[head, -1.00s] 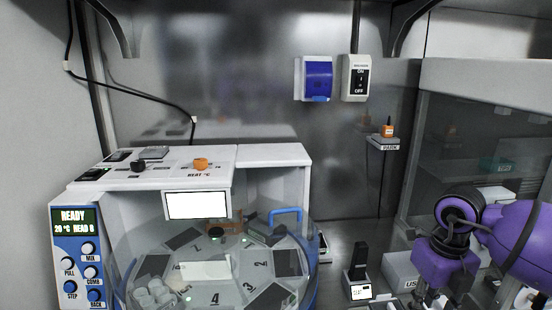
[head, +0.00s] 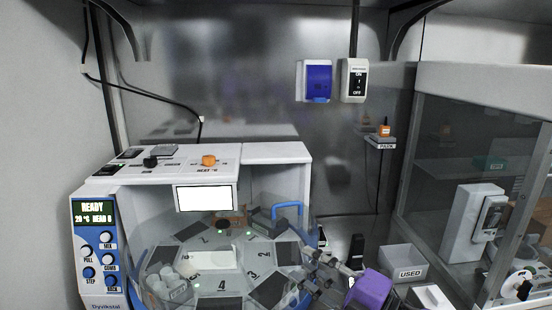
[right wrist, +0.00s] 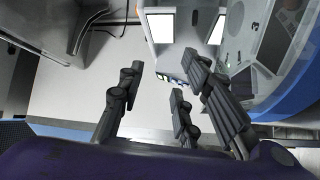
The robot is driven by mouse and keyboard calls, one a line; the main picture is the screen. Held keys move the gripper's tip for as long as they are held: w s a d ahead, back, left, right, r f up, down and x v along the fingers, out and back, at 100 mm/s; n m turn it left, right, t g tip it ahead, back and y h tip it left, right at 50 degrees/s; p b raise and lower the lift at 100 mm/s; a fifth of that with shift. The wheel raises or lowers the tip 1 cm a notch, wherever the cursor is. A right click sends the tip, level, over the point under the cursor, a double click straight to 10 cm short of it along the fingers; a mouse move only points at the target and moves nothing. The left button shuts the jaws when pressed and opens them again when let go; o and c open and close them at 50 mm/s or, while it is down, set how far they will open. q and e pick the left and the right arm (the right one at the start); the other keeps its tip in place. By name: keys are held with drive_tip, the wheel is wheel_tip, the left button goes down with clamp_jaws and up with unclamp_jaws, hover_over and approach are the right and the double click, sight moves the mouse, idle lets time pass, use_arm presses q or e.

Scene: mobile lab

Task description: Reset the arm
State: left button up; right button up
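My right gripper (head: 314,268) shows at the lower middle of the head view, with its purple body (head: 371,288) to the right of its dark fingers. The fingers point left, beside the right edge of the round clear-covered turntable (head: 222,284). In the right wrist view the fingers (right wrist: 160,88) stand spread apart with nothing between them. The blue-edged turntable (right wrist: 290,75) is to their right there; I cannot tell whether they touch it. My left gripper is in neither view.
A grey USED bin (head: 403,262) stands right of my gripper. A white machine with a READY display (head: 95,213) is at left. A glass-fronted cabinet (head: 470,160) stands at right. A small shelf (head: 380,141) holds an orange item on the back wall.

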drive_tip(key=s+d+f+m+t+h, duration=0.1)
drive_tip(key=s+d+f+m+h, duration=0.25)
drive_tip(key=f+m, duration=0.3)
drive_tip(key=s+d+f+m+h+p, duration=0.1)
drive_tip(key=s+d+f+m+h, duration=0.15)
drive_tip(key=f+m+h, duration=0.4)
drive_tip(key=s+d+f+m+t+h, duration=0.1)
drive_tip(key=s+d+f+m, duration=0.25)
drive_tip(key=f, duration=0.55)
drive_tip(key=s+f+m+g+h, duration=0.1)
drive_tip(key=s+f+m+g, duration=0.1)
drive_tip(key=s+f, duration=0.3)
drive_tip(key=s+d+f+m+g+h, duration=0.1)
drive_tip(key=s+f+m, duration=0.2)
drive_tip(key=s, duration=0.9)
drive_tip(key=s+d+f+m+g+h+p, duration=0.1)
drive_tip(key=s+f+m+g, duration=0.1)
drive_tip(key=s+f, duration=0.5)
drive_tip(key=shift+s+d+f+m+g+h, duration=0.2)
drive_tip(key=shift+s+d+m+g+h, duration=0.1)
drive_tip(key=shift+s+m, duration=0.6)
